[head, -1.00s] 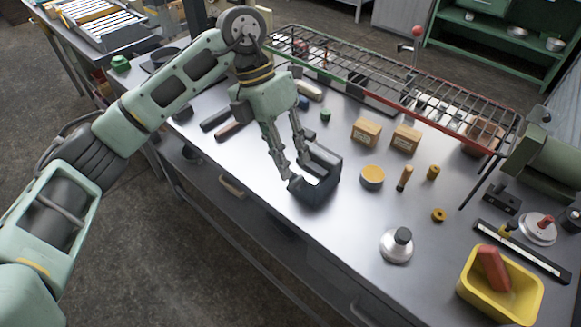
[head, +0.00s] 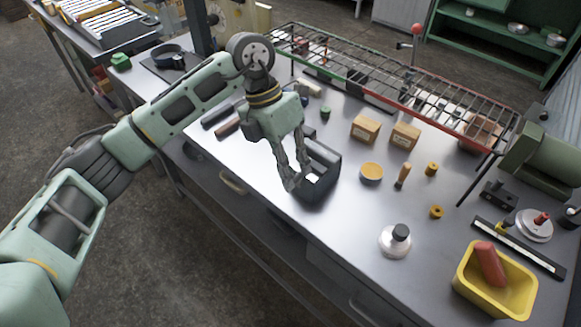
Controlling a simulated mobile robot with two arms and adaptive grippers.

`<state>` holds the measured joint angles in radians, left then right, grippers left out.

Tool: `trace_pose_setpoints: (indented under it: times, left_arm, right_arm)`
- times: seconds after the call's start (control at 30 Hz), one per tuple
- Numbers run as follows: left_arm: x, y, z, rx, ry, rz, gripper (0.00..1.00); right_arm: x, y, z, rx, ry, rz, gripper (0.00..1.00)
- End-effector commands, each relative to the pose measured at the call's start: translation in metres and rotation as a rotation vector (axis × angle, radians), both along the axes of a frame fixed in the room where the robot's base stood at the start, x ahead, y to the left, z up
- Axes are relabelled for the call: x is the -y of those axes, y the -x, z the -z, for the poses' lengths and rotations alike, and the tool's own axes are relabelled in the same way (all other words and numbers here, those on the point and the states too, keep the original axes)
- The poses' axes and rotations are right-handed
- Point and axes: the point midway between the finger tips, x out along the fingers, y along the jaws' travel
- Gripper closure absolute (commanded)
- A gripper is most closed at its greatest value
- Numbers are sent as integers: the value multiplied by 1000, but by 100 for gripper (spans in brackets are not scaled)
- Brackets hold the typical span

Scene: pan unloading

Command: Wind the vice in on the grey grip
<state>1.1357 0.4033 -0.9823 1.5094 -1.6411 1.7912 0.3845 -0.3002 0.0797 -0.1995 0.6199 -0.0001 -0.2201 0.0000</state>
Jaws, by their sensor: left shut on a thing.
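The vice (head: 322,168) is a dark, block-like body with a gap in its top, near the front edge of the steel bench. My left gripper (head: 292,182) comes down at its near left end. Its fingertips are close together, shut on what looks like the vice's handle, which the fingers mostly hide. A light patch shows in the gap of the vice, but I cannot tell whether it is the grey grip. A dark grey bar (head: 216,115) lies on the bench left of the gripper, apart from the vice. My right gripper is not in view.
A wire rack (head: 400,80) spans the back of the bench. Two cardboard boxes (head: 366,128), a round yellow-topped piece (head: 371,172) and small wooden pieces stand right of the vice. A silver weight (head: 395,241) and a yellow bin (head: 497,299) are nearer the front right.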

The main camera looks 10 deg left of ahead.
Motion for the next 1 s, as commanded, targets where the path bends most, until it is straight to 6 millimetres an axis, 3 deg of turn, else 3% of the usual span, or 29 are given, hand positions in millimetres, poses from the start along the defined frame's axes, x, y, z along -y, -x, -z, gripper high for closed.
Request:
trace_pose_setpoints:
  times: [1.0]
  left_arm:
    - [3,3,2,41,-60,1,100]
  right_arm:
    - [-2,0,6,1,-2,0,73]
